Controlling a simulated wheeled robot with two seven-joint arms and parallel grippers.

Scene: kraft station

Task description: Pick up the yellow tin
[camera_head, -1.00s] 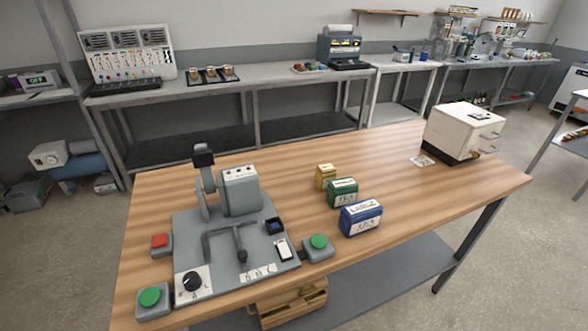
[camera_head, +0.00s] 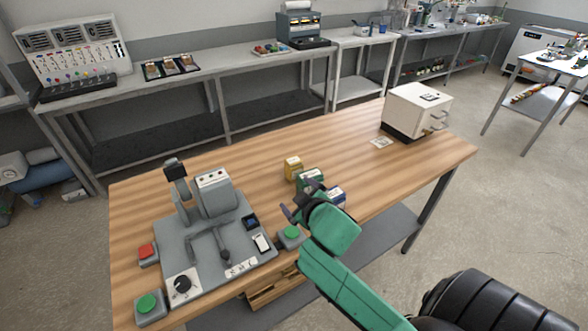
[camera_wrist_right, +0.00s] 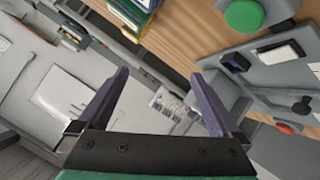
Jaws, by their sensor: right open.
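The yellow tin (camera_head: 293,168) stands on the wooden table, at the back left of a row of three tins. The green tin (camera_head: 310,178) is just in front of it, partly hidden by my right gripper. The blue tin (camera_head: 337,197) is behind my right arm, and only part of it shows. My right gripper (camera_head: 290,212) is open and empty, in front of the tins near the green button. In the right wrist view its two purple fingers (camera_wrist_right: 158,100) are spread with nothing between them, and tins (camera_wrist_right: 135,12) show at the top edge. My left gripper is not in view.
A grey machine panel (camera_head: 205,240) with a lever and knob fills the table's left side. A green button box (camera_head: 291,235) is close to the gripper. A white box (camera_head: 417,108) stands at the far right. The table behind the yellow tin is clear.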

